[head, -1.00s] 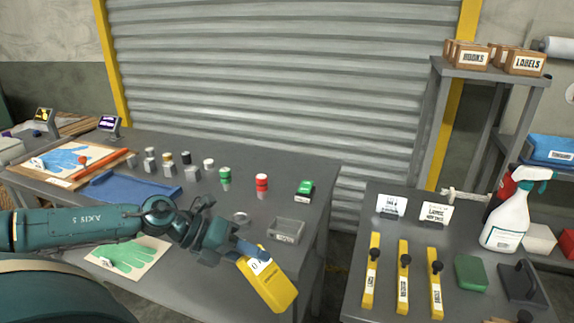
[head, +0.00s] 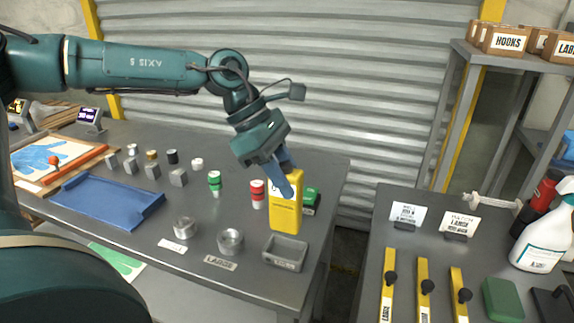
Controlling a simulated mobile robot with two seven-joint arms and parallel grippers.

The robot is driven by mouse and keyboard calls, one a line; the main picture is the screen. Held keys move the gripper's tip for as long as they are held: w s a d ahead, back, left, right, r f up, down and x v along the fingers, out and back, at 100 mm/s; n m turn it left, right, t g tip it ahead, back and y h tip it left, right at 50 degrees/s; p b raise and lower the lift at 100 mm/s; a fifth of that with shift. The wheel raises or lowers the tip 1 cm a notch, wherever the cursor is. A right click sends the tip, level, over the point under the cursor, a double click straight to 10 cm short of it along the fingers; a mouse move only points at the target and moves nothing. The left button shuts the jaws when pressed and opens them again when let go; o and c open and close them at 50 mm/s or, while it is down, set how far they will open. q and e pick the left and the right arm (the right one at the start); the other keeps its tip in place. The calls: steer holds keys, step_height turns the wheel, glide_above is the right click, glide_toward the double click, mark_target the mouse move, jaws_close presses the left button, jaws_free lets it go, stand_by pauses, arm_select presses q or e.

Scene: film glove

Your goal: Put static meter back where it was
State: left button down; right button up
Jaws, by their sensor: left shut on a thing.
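The static meter, a yellow box-shaped device (head: 287,215), hangs upright in my left gripper (head: 284,174). The blue fingers are shut on its upper end and hide part of its face. Its lower end is over the right part of the left table (head: 300,163), just behind the small grey tray (head: 285,252). I cannot tell whether it touches the table. My right gripper is not in view.
Two metal rings (head: 230,240) (head: 184,227) and a blue tray (head: 108,201) are farther left. A gap separates the tables.

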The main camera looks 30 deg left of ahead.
mark_target(286, 212)
arm_select(q)
step_height(286, 212, down, 5)
steer(key=shift+s+d+r+b, duration=0.1)
steer(key=shift+s+b, duration=0.05)
steer(key=shift+b, duration=0.8)
steer(key=shift+f, duration=0.9)
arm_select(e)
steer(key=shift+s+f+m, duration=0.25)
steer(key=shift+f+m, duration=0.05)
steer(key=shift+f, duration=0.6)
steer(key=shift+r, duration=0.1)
arm_select(q)
steer(key=shift+f+b, duration=0.25)
steer(key=shift+b, duration=0.35)
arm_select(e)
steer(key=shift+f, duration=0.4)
arm_select(q)
steer(key=shift+f+b, duration=0.25)
steer(key=shift+b, duration=0.05)
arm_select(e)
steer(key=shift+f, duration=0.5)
arm_select(q)
steer(key=c, duration=1)
jaws_free()
steer(key=shift+o, duration=0.2)
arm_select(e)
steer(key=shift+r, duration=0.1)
